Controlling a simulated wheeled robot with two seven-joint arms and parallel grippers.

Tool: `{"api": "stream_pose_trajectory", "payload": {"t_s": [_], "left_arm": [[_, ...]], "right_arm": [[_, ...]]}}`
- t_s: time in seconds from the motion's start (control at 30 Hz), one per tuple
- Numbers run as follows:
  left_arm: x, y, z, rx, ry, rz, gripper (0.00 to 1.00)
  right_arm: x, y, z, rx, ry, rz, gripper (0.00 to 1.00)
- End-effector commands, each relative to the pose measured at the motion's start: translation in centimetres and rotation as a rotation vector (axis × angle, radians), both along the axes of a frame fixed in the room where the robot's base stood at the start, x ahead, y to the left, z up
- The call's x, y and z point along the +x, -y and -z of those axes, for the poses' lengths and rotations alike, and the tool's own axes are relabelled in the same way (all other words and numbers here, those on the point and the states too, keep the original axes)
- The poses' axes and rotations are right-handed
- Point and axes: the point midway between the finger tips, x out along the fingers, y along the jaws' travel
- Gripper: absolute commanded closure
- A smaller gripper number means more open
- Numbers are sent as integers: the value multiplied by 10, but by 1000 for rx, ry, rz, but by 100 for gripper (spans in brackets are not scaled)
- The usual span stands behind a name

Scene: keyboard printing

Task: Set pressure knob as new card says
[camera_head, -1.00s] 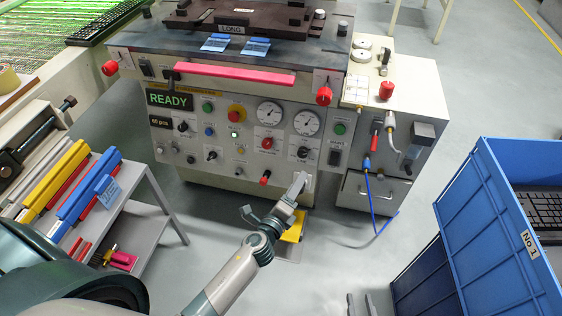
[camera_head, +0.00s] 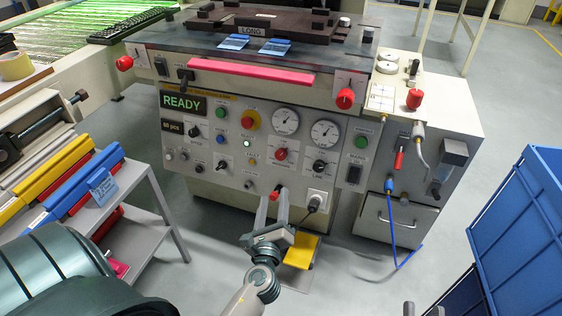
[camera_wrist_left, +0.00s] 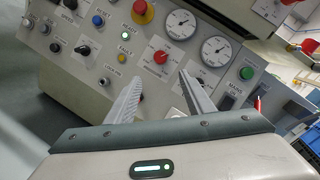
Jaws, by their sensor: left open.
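The control panel (camera_head: 215,160) has a red-capped knob (camera_head: 281,154) below two round gauges (camera_head: 325,132); this knob also shows in the wrist view (camera_wrist_left: 160,57). I cannot tell which knob is labelled pressure. My right gripper's separated fingertips (camera_head: 422,310) show at the bottom edge.
A black plug with a cable (camera_head: 316,202) is right of my left gripper. A yellow pedal (camera_head: 302,251) is below. A grey rack (camera_head: 150,215) with coloured bars stands left, a blue bin (camera_head: 535,230) right. A blue hose (camera_head: 392,220) hangs from the side cabinet.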

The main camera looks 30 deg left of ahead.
Motion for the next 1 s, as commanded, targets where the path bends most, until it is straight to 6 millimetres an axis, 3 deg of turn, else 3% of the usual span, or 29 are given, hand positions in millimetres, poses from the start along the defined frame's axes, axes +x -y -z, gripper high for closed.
{"api": "stream_pose_trajectory", "payload": {"t_s": [0.37,0.67,1.0], "left_arm": [[18,-9,-1,-1,3,1,52],[60,-31,0,0,3,2,52],[114,-59,1,-1,2,2,52]], "right_arm": [[1,0,2,-3,-8,0,69],[1,0,3,-3,-8,0,69],[-7,-1,-12,27,76,2,69]]}}
